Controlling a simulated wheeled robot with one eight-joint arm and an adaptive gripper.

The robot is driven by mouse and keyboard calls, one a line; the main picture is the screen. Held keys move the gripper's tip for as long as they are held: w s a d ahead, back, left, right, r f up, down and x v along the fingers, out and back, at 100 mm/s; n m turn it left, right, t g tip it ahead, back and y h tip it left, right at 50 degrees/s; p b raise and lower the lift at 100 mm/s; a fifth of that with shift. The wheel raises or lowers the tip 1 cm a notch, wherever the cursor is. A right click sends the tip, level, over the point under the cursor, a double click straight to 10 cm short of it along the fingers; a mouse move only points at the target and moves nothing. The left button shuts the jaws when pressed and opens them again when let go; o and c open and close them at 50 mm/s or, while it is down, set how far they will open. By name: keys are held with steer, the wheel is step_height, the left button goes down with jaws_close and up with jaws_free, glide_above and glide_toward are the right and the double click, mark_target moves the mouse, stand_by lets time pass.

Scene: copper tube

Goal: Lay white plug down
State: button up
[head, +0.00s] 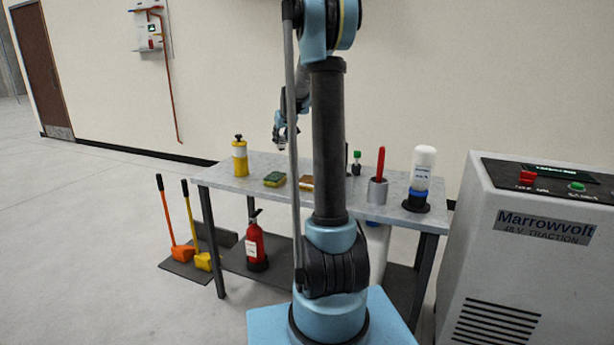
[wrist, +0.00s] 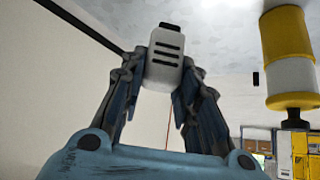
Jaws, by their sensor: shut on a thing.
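The white plug (wrist: 164,62), with dark slots across its face and a black end, is between my fingertips in the wrist view. My gripper (wrist: 162,78) is shut on it. In the head view my gripper (head: 284,139) is above the back part of the grey workbench (head: 222,175), left of the arm column. The plug is too small to make out clearly there. The wrist picture is upside down, with the bench top (wrist: 225,18) along its upper edge. The plug appears apart from the bench.
A yellow-and-white canister (head: 240,160) stands left of my gripper; it also shows in the wrist view (wrist: 287,62). Sponges (head: 274,179) lie on the bench. A red-handled tool in a grey cup (head: 377,192) and a white bottle (head: 423,168) stand at the right.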

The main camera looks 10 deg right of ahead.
step_height(320, 180, down, 10)
steer(key=shift+d+r, duration=0.1)
steer(key=shift+r, duration=0.1)
stand_by(0.3)
steer(key=o, duration=1.1)
steer(key=shift+c, duration=0.2)
steer(key=shift+r, duration=0.1)
